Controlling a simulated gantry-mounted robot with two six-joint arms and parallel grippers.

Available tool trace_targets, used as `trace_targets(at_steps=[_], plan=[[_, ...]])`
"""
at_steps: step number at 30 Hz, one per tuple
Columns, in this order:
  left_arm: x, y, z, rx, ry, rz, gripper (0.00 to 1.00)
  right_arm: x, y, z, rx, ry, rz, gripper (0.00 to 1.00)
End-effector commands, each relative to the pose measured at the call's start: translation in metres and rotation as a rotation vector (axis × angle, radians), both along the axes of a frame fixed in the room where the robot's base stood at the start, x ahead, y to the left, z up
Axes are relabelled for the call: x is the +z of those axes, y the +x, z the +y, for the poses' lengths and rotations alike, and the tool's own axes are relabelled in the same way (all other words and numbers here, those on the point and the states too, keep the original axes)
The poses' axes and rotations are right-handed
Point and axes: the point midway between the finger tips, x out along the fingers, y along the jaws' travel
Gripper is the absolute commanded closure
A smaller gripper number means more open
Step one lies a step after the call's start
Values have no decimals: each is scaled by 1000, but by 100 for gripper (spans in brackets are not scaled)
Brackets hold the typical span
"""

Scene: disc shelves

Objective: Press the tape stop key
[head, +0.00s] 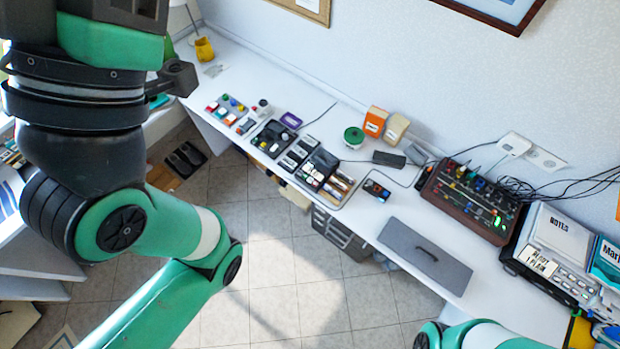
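A grey-and-white machine (548,262) with a dark base stands at the right end of the white desk. Small keys show on its front and right side; their labels are too small to read, so I cannot tell which is the tape stop key.
A mixer-like panel (470,203) with knobs stands left of the machine, with cables behind it. A grey flat case (425,255) lies at the desk's front. Small devices, a green round tin (354,136) and an orange box (375,121) stand farther left. Tiled floor is open in front.

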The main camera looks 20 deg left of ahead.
Motion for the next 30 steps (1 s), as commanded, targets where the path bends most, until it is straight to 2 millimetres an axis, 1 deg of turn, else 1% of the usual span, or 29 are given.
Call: trace_targets(at_steps=[11,14,18,19,20,30], plan=[[0,0,0,0,0,0,50,0,0,0,0,0,1,50],[0,0,0,0,0,0,66,0,0,0,0,0,1,50],[0,0,0,0,0,0,91,0,0,0,0,0,0,50],[0,0,0,0,0,0,97,0,0,0,0,0,0,50],[0,0,0,0,0,0,100,0,0,0,0,0,0,50],[0,0,0,0,0,0,100,0,0,0,0,0,0,50]])
